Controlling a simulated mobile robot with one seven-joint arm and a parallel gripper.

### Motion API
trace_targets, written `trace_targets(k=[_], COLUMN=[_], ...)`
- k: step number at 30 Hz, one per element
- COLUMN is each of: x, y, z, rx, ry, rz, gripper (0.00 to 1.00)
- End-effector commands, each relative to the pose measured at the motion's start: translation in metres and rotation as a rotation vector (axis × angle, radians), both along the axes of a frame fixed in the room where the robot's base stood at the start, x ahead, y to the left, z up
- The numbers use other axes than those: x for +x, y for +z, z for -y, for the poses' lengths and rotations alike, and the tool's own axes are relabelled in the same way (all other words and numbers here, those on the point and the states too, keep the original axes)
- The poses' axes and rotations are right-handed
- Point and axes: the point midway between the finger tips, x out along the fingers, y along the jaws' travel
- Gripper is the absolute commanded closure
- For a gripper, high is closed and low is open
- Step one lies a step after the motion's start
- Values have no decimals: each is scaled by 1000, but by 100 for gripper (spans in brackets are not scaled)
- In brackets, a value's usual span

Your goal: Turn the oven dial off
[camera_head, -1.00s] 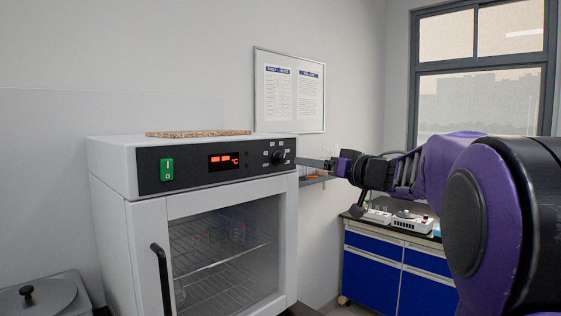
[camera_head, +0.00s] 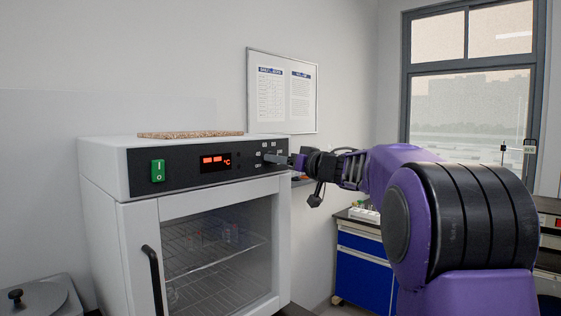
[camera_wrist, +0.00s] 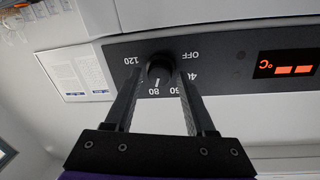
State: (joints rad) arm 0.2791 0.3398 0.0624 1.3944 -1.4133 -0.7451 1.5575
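The oven dial (camera_wrist: 160,70) is a round black knob on the oven's (camera_head: 98,170) dark front panel. In the wrist view, which is upside down, OFF, 40, 60, 80 and 120 show around it. Its white mark points at about 80. My gripper (camera_wrist: 160,76) is open, with one finger on each side of the dial. A gap shows at the left finger; the right finger looks close to the dial, and I cannot tell if it touches. In the head view my gripper (camera_head: 276,160) is at the panel's right end and partly hides the dial.
A red display (camera_head: 215,161) and a green switch (camera_head: 158,171) sit left of the dial. The glass-fronted oven door (camera_head: 220,244) is shut below the panel. A blue cabinet (camera_head: 366,268) stands behind, and a framed notice (camera_head: 283,92) hangs on the wall.

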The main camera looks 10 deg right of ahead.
Motion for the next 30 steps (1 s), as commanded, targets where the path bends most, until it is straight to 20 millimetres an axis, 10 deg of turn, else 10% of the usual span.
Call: trace_targets(k=[9,30], x=[0,0], y=[0,-1], z=[0,1], rx=[0,-203], ry=[0,-1], rz=[0,147], gripper=[100,100])
